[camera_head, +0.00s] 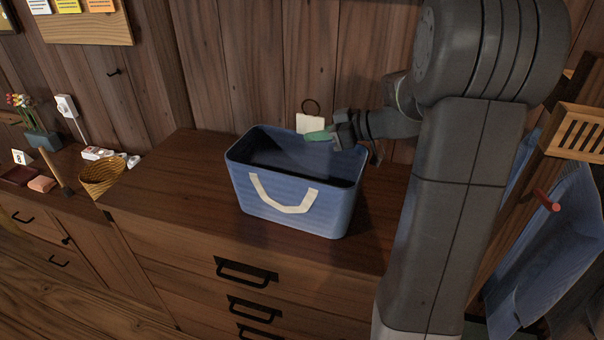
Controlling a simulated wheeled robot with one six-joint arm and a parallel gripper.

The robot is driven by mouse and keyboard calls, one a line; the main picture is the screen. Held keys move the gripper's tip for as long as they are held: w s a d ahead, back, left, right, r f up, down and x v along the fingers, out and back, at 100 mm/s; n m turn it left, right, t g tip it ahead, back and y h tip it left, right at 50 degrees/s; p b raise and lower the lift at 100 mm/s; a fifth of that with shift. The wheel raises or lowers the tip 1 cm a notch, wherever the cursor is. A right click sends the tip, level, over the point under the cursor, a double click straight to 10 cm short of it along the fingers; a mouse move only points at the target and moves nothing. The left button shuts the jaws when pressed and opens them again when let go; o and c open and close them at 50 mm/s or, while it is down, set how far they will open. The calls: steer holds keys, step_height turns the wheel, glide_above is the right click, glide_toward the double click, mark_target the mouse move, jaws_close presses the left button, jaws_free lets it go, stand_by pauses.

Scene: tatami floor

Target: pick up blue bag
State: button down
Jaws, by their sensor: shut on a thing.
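The blue bag (290,216), an open-topped tub shape with a cream handle (283,197) on its front side, stands upright on the wooden chest. Its inside is dark and I cannot tell what lies in it. My gripper (334,135) reaches in from the right, at the bag's far rim. It is shut on a small green thing (317,136), which sticks out to the left over the bag's opening. Whether my gripper touches the bag's rim is too small to tell. The bag's far handle cannot be made out.
The chest top (178,185) is clear left of the bag. A wicker basket (100,177) and a mallet (55,172) are farther left. A white tag (310,123) hangs on the wall behind. Blue cloth (545,245) hangs at right from a wooden rack.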

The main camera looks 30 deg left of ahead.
steer(key=shift+r, duration=0.1)
step_height(320, 180, up, 10)
steer(key=shift+f+b, duration=0.1)
steer(key=shift+b, duration=0.4)
stand_by(0.7)
